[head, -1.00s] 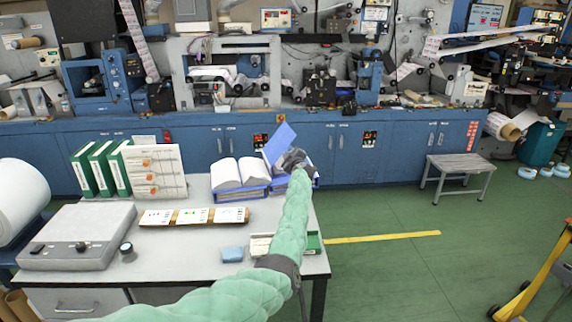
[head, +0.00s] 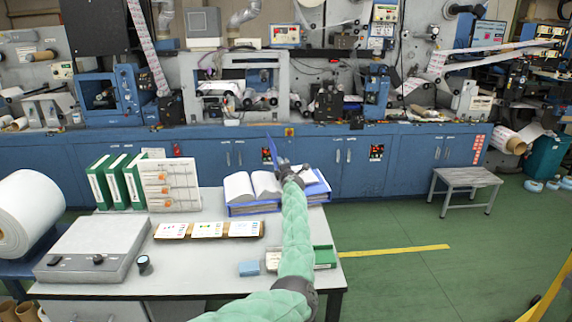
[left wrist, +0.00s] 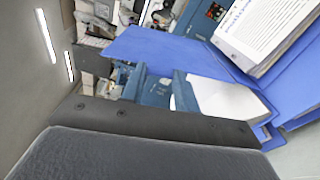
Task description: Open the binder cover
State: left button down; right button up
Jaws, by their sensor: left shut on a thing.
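The blue binder (head: 317,188) lies at the back right corner of the table. Its cover (head: 272,150) stands raised and is seen nearly edge-on in the head view. My left gripper (head: 284,168) is at the cover, shut on it. In the left wrist view the cover (left wrist: 165,48) is a broad blue panel by the gripper's fingers (left wrist: 155,84), and a printed white page (left wrist: 265,30) shows inside the binder. My arm hides part of the binder in the head view. My right gripper is not in view.
Open floor lies right.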

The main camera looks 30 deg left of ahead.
pick_arm(q)
jog(key=shift+s+a+f+n, duration=0.2)
jog(key=shift+s+a+n, duration=0.35)
jog(key=shift+n, duration=0.25)
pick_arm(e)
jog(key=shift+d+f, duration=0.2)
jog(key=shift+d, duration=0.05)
pick_arm(q)
jog(key=c, duration=1)
grip_release()
jog(key=shift+f, duration=0.1)
jog(key=shift+c, duration=0.2)
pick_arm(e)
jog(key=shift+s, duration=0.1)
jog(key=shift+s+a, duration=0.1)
pick_arm(q)
jog(key=p+v, duration=0.2)
jog(key=v, duration=0.5)
jog(key=shift+s+d, duration=0.2)
jog(key=shift+s, duration=0.1)
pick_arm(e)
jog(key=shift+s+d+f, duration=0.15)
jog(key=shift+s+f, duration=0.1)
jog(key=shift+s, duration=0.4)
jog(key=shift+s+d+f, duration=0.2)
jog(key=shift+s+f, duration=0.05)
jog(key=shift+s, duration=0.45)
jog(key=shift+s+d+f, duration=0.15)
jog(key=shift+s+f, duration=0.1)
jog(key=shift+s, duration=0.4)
